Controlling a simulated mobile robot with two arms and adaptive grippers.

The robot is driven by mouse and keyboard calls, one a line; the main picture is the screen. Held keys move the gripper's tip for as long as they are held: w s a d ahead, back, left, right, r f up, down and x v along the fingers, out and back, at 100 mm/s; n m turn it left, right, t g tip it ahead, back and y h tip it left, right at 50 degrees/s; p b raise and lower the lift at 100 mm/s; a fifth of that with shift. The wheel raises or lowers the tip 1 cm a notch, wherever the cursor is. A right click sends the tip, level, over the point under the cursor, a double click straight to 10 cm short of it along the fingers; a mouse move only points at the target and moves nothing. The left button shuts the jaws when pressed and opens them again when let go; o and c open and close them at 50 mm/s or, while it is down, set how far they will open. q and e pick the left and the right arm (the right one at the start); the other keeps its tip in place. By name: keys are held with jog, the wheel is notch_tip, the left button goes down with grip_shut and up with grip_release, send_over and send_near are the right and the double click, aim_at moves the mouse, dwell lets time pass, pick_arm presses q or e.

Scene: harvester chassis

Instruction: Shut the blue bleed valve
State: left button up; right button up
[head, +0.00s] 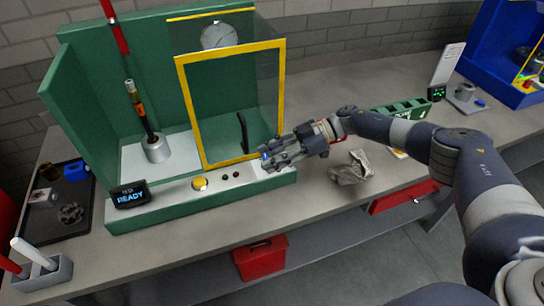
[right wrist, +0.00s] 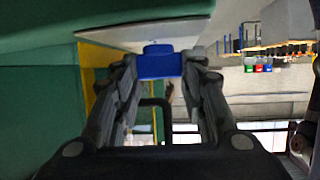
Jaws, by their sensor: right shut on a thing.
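The blue bleed valve (right wrist: 160,65) shows as a blue handle between my right fingertips in the right wrist view. In the head view only a small blue bit of it (head: 264,156) shows at the fingertips, at the right front of the green test bench (head: 150,212). My right gripper (head: 270,159) is shut on the valve, with one finger on each side of it. The fingers hide most of the valve in the head view, and I cannot tell its turn angle. My left gripper is in neither view.
A yellow-framed clear guard (head: 181,110) stands beside the gripper, with a black handle (head: 243,132). A display (head: 130,194) reads READY near a yellow button (head: 200,184). A crumpled cloth (head: 351,168) and a green rack (head: 400,110) lie to the right.

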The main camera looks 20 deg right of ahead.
jog(key=o, duration=1.1)
jog(key=shift+c, duration=0.2)
jog(key=shift+r, duration=0.1)
jog(key=v, duration=0.7)
jog(key=shift+d, duration=0.45)
jog(key=shift+s+r, duration=0.1)
